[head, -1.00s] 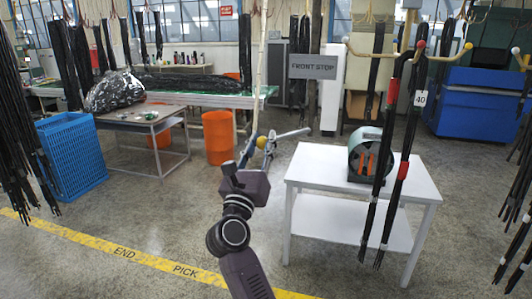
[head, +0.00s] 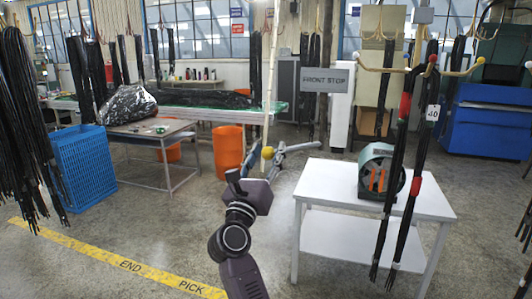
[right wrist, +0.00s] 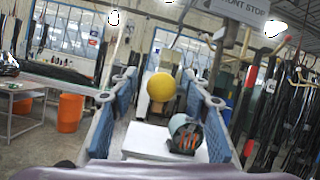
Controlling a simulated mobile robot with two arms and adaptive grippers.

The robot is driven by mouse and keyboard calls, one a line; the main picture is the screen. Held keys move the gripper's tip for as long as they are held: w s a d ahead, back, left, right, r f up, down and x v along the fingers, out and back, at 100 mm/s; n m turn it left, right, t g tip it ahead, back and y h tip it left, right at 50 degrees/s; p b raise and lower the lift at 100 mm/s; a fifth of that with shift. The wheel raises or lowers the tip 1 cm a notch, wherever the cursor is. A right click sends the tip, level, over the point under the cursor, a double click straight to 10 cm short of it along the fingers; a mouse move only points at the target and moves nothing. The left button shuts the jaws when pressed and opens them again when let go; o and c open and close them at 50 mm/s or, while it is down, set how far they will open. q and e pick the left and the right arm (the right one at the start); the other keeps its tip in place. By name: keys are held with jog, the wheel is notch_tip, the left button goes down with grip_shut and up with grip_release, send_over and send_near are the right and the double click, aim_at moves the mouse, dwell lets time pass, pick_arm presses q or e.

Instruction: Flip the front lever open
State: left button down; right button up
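A pale rod (head: 270,80) hangs down from above and meets a yellow ball knob (head: 267,152) at its lower end in the head view. My right gripper (head: 290,153) is beside the knob there, its fingers pointing away from me. In the right wrist view the knob (right wrist: 161,87) shows between the two spread, blue-padded fingers of the right gripper, near their tips. A gap shows on both sides, and I see no contact. How deep the knob lies between the fingers is hard to tell. A "FRONT STOP" sign (head: 327,79) hangs to the right. My left gripper is not in view.
A white table (head: 345,185) with a green round device (head: 378,170) stands to the right, with black hoses (head: 405,180) hanging in front. A blue crate (head: 78,168) and orange bin (head: 228,146) are left. Open floor lies below, with a yellow line (head: 120,262).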

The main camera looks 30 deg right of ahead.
jog(key=shift+d+f, duration=0.15)
jog(key=shift+f, duration=0.1)
notch_tip(320, 180, up, 10)
jog(key=shift+r, duration=0.2)
dwell(0.4)
